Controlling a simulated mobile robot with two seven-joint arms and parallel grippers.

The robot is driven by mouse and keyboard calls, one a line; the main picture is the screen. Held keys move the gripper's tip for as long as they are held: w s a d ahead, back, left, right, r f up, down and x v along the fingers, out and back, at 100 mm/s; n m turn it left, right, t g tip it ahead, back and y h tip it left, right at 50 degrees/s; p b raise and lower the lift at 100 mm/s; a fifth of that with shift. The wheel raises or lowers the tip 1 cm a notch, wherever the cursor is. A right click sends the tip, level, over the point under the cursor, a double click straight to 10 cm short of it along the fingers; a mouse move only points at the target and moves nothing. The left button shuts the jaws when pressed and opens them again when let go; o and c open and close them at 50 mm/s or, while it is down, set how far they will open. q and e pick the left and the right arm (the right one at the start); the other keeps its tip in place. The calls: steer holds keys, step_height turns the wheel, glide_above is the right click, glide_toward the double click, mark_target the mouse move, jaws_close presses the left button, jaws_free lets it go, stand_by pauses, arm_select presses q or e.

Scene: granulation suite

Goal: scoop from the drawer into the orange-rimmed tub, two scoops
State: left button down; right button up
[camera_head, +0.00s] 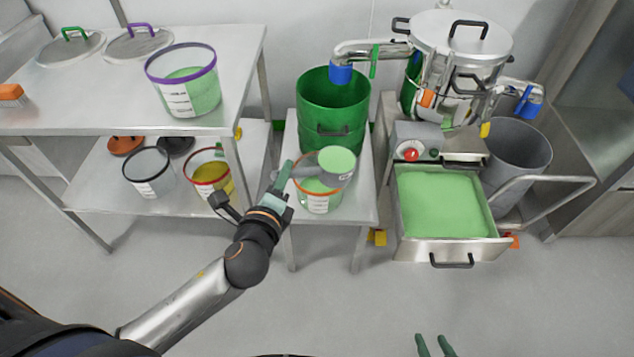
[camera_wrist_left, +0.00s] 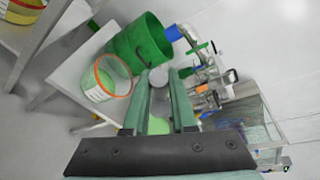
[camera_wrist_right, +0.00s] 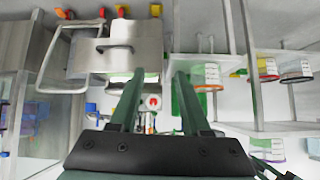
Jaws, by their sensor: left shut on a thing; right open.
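My left gripper (camera_head: 282,180) is shut on the handle of a grey scoop (camera_head: 345,178). The scoop's cup holds green powder and is over the orange-rimmed tub (camera_head: 317,204), hiding part of its rim. Green material shows inside this clear tub, which stands on the small steel table; it also shows in the left wrist view (camera_wrist_left: 98,88). The drawer (camera_head: 414,250) is pulled out below the machine at the right and filled with green powder. My right gripper (camera_head: 436,345) is open and empty at the bottom edge; its fingers also show in the right wrist view (camera_wrist_right: 155,90).
A tall green bin (camera_head: 333,115) stands right behind the tub. A purple-rimmed tub (camera_head: 184,85) is on the left table, with other tubs on its lower shelf. A grey bin (camera_head: 518,160) stands right of the drawer. The floor in front is clear.

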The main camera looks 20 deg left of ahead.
arm_select(q)
steer(key=w+d+f+n+y+b, duration=0.1)
steer(key=w+f+b, duration=0.3)
steer(key=f, duration=0.4)
steer(key=w+d+f+n+y+b, duration=0.1)
steer(key=w+f+b, duration=0.3)
steer(key=f, duration=0.5)
steer(key=shift+w+d+f+b, duration=0.15)
steer(key=shift+d+b, duration=0.5)
steer(key=shift+b, duration=0.55)
arm_select(e)
step_height(320, 180, down, 8)
steer(key=w+a, duration=0.2)
steer(key=shift+r+n+t+y, duration=0.25)
steer(key=shift+n+t+y, duration=0.15)
steer(key=shift+w, duration=0.1)
